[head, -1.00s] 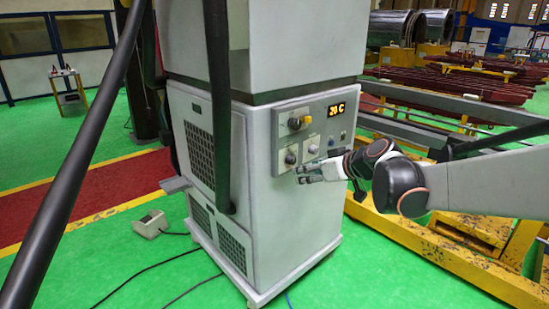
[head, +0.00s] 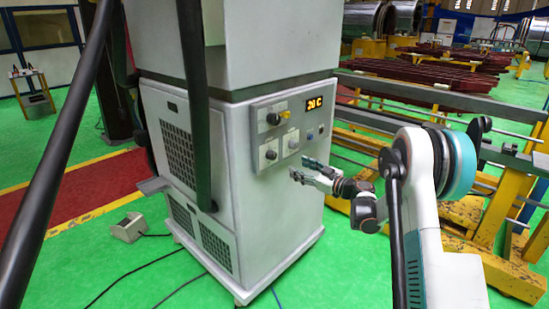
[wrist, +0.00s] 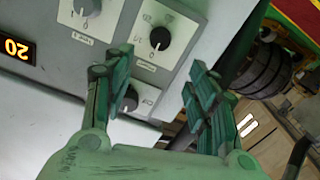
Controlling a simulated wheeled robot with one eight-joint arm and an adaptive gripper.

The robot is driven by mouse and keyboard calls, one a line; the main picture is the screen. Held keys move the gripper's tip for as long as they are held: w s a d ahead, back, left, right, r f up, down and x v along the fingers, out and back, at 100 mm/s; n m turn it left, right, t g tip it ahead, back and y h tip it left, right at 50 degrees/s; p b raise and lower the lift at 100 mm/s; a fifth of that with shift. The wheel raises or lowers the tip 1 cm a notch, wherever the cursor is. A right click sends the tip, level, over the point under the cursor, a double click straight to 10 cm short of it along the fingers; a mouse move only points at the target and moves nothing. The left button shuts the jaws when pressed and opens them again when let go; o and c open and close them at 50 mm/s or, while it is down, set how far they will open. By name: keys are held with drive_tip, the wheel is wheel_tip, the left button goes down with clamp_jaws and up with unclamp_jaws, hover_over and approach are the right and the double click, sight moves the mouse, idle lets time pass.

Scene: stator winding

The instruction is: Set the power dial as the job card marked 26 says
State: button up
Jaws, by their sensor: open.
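The grey cabinet's control panel (head: 290,130) carries several dials. They include an upper black knob (head: 273,118), a lower left dial (head: 270,154) and a dial right of that (head: 293,143). In the wrist view, dials show at the top left (wrist: 87,5), top centre (wrist: 159,38) and between the fingers (wrist: 130,100). I cannot read which is the power dial. The orange display (head: 315,102) seems to read 20 C. My gripper (head: 301,169) is open and empty, in front of the panel's lower edge; its fingers spread in the wrist view (wrist: 158,68). No job card is legible.
A dark vertical post or hose (head: 197,110) stands before the cabinet's left part. Yellow rails (head: 490,215) lie to the right. A small box (head: 128,227) with a cable lies on the green floor (head: 60,275).

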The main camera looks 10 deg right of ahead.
sight(274, 156)
drive_tip(key=b+x, duration=0.4)
drive_tip(key=x, duration=0.9)
drive_tip(key=shift+w+a, duration=0.2)
drive_tip(key=shift+w, duration=0.1)
drive_tip(key=c, duration=1)
